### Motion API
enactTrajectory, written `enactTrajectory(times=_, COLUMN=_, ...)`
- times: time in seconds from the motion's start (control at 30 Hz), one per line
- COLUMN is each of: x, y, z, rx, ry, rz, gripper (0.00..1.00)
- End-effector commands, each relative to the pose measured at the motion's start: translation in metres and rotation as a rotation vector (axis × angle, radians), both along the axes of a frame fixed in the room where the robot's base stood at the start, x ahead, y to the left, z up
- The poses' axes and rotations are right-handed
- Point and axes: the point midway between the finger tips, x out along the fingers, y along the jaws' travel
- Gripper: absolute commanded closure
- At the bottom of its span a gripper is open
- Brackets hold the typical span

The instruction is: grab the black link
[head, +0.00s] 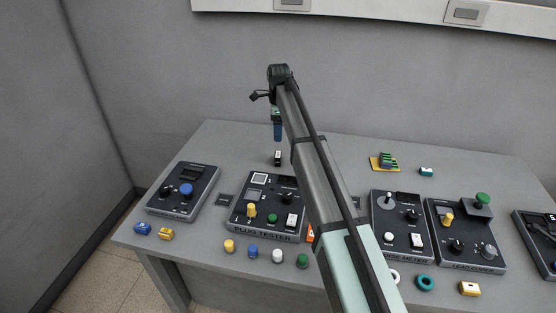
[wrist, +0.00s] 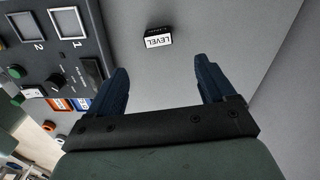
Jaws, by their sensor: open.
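My arm hides part of the table's middle.
The plug tester (head: 246,226) stands in front of the block, and at the left in the wrist view (wrist: 89,45). Another black device (head: 204,188) stands left. A meter (head: 386,220) and further devices stand right. Coloured plugs line the front edge. The table behind the block is clear.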

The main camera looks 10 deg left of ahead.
Motion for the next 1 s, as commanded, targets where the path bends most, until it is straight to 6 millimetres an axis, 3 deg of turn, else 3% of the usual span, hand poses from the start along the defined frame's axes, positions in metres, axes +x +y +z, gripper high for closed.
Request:
enactTrajectory(times=0.4, x=-0.001, y=0.0, z=-0.066, rx=0.0, ry=0.002, rz=0.003, gripper=0.17)
enactTrajectory(times=0.67, x=-0.001, y=0.0, z=-0.08, rx=0.0, ry=0.001, rz=0.003, gripper=0.17)
enactTrajectory(times=1.0, x=-0.004, y=0.001, z=-0.12, rx=0.0, ry=0.001, rz=0.003, gripper=0.17)
